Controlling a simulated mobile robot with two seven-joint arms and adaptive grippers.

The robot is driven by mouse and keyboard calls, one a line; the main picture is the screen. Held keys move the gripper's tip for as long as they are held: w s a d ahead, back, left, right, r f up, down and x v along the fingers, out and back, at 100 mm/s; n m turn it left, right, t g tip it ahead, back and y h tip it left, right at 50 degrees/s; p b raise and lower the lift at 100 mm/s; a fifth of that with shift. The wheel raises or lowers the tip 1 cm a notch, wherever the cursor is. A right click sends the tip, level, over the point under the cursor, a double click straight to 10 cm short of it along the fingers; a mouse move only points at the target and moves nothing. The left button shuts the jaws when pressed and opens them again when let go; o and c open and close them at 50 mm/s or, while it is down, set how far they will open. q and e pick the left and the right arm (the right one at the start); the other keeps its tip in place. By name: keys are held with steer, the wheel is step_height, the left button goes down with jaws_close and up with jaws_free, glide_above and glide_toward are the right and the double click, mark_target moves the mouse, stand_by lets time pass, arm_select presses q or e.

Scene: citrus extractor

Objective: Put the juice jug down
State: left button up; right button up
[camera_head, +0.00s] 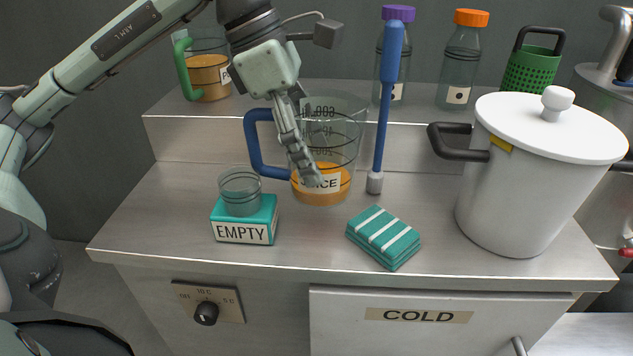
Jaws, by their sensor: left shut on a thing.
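The juice jug (340,150) is a clear measuring jug with a blue handle (253,150), printed scale marks and a label partly hidden by my fingers. It holds a little orange juice at its bottom. It is upright at the middle of the steel counter; I cannot tell whether its base touches the counter. My left gripper (310,178) reaches down from above and is shut on the jug, its fingers covering the jug's left front side. My right gripper is not in view.
A teal block marked EMPTY (243,232) with a small glass (240,190) stands front left of the jug. A striped teal cloth (384,238) lies front right. A blue-handled tool (385,110) stands close right, and a white pot (520,190) further right. Bottles (460,65) stand on the back shelf (440,122).

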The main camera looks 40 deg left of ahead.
arm_select(q)
step_height(320, 180, down, 4)
steer(key=shift+r+b, duration=0.2)
steer(key=shift+b, duration=0.15)
steer(key=shift+w+f, duration=0.1)
steer(key=shift+f, duration=0.35)
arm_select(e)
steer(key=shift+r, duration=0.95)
arm_select(q)
steer(key=shift+f, duration=0.15)
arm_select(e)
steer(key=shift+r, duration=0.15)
arm_select(q)
steer(key=o, duration=1.3)
steer(key=shift+o, duration=0.2)
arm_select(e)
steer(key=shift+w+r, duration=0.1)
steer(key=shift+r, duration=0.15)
arm_select(q)
steer(key=shift+r, duration=0.2)
